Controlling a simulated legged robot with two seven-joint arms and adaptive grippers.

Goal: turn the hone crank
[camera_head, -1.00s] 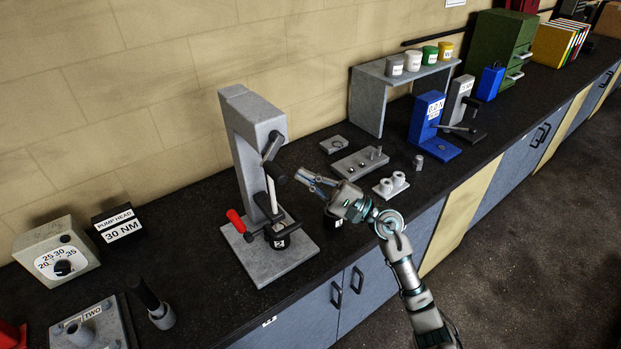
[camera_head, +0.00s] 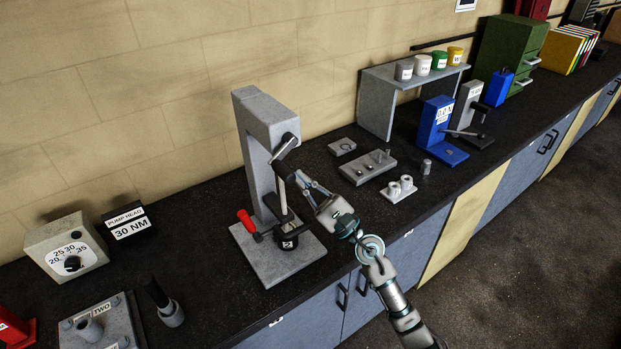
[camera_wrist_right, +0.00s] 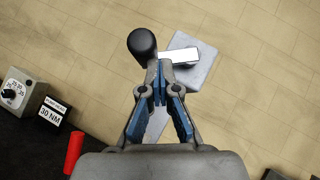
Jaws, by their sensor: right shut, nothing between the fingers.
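The hone is a grey column (camera_head: 258,120) on a flat grey base plate (camera_head: 270,268). Its crank (camera_head: 287,146) is a short metal arm at the column's upper front, slanting down to a black knob (camera_head: 279,168). In the wrist view the black knob (camera_wrist_right: 142,42) and the metal crank arm (camera_wrist_right: 180,59) lie just beyond the fingertips. My right gripper (camera_head: 302,178) is shut and empty, right beside the knob on its right side. In the wrist view its fingertips (camera_wrist_right: 160,75) meet; whether they touch the crank I cannot tell. My left gripper is not in view.
A red-handled lever (camera_head: 245,218) sticks out low on the hone. A dial box (camera_head: 62,248) and a 30 NM block (camera_head: 130,226) stand to the left. Small fixtures (camera_head: 367,168) and a blue stand (camera_head: 437,125) are to the right on the dark bench.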

